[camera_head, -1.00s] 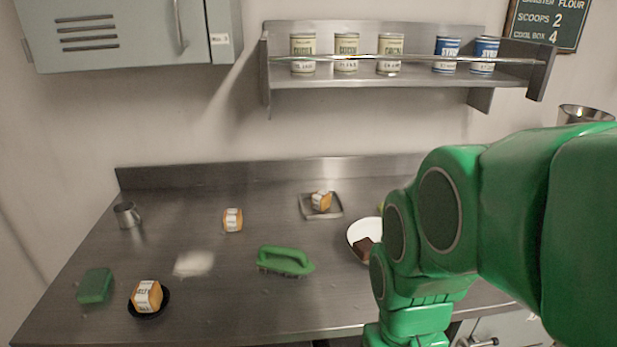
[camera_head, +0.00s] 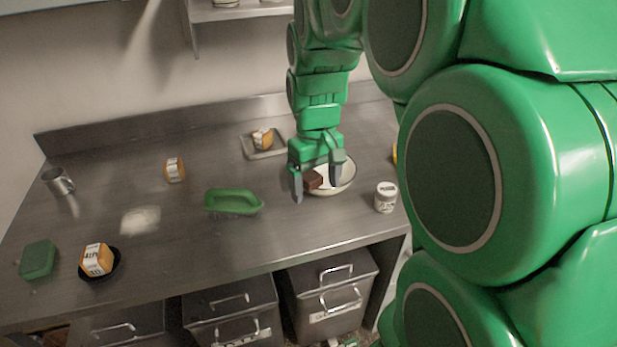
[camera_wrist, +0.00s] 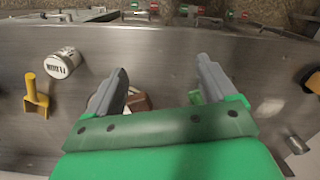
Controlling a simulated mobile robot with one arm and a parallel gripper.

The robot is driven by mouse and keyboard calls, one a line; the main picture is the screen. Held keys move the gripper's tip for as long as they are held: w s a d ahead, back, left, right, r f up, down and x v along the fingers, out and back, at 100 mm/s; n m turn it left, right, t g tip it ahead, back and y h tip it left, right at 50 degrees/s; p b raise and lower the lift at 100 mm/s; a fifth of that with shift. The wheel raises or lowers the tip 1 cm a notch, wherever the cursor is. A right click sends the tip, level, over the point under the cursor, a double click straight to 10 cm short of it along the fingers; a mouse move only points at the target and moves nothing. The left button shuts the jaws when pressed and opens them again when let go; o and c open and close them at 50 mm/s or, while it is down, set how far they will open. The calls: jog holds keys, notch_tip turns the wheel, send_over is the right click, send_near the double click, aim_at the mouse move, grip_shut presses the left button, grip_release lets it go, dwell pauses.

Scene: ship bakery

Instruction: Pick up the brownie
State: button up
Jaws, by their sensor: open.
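The brownie (camera_head: 314,180) is a small dark brown block on a white plate (camera_head: 345,181) at the right part of the steel counter. In the wrist view the brownie (camera_wrist: 138,102) shows beside the left finger, which hides part of it and most of the plate. My gripper (camera_head: 318,190) is open, pointing down over the plate, with its fingers around or just above the brownie. I cannot tell whether a finger touches it. In the wrist view my gripper (camera_wrist: 165,75) has a wide empty gap between its fingers.
A white jar (camera_head: 385,197) stands right of the plate. A green brush (camera_head: 233,202) lies to its left. A tray (camera_head: 264,150) with a wrapped loaf is behind. A yellow-handled tool (camera_wrist: 36,96) lies near the jar. The counter's front edge is close. Bins (camera_head: 330,290) sit below.

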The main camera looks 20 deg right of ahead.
jog(key=n, duration=0.2)
send_over(311, 175)
jog(key=f, duration=0.3)
jog(key=shift+s+t, duration=0.35)
jog(key=shift+t, duration=0.05)
jog(key=shift+w+f, duration=0.2)
jog(key=shift+f, duration=1.75)
jog(key=shift+w+f, duration=0.15)
jog(key=shift+f, duration=1.8)
jog(key=c, duration=1.1)
jog(key=shift+c, duration=0.2)
